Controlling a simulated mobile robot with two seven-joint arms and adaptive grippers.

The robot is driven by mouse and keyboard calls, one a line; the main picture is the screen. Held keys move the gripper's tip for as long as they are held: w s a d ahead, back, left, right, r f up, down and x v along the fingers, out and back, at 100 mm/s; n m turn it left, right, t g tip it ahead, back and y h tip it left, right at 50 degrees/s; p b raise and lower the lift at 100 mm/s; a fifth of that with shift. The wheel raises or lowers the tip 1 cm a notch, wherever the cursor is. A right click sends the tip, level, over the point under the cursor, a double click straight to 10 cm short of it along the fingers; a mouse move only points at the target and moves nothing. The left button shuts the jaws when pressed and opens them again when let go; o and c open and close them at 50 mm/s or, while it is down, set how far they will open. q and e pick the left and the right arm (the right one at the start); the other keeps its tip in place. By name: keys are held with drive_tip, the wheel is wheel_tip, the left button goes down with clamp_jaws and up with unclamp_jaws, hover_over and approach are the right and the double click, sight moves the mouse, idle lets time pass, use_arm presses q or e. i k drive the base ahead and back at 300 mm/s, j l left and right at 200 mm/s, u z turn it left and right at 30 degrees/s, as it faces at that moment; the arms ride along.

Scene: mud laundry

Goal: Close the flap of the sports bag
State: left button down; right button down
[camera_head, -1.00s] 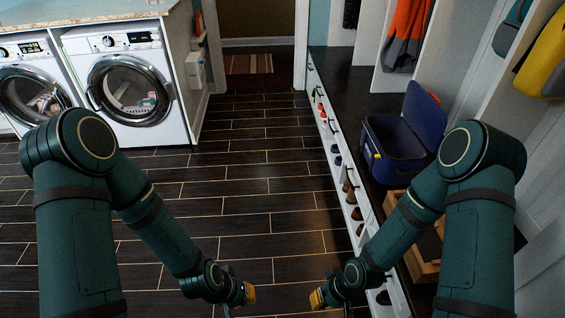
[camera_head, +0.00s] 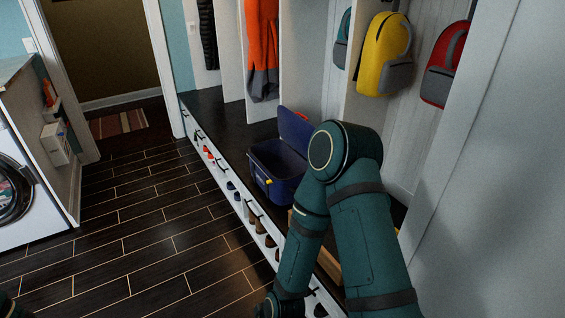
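The sports bag (camera_head: 272,185) is a dark blue, box-shaped bag on the dark bench at the right of the walkway. Its flap (camera_head: 295,130) stands up and open at the back right side, so the bag's top is open. A small yellow piece shows on its front. My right arm crosses the view just to the right of the bag and covers part of the bench. My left gripper is not in view; only a dark bit of my arm shows at the bottom left corner.
The dark bench (camera_head: 222,128) runs along the cubbies, with shoes in slots below. A wooden crate (camera_head: 328,262) is partly hidden behind my arm. Yellow (camera_head: 384,58) and red (camera_head: 445,68) backpacks hang above. The tiled floor (camera_head: 130,230) at left is clear.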

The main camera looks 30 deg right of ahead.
sight(298, 132)
drive_tip(key=i+j, duration=0.15)
drive_tip(key=i, duration=0.85)
drive_tip(key=i+j, duration=0.1)
drive_tip(key=i, duration=0.9)
drive_tip(key=i+j, duration=0.15)
drive_tip(key=i, duration=0.9)
drive_tip(key=i+z, duration=0.2)
drive_tip(key=z, duration=0.15)
drive_tip(key=i+j+z, duration=0.15)
drive_tip(key=z, duration=0.2)
drive_tip(key=i+j+z, duration=0.15)
drive_tip(key=z, duration=0.2)
drive_tip(key=i, duration=0.05)
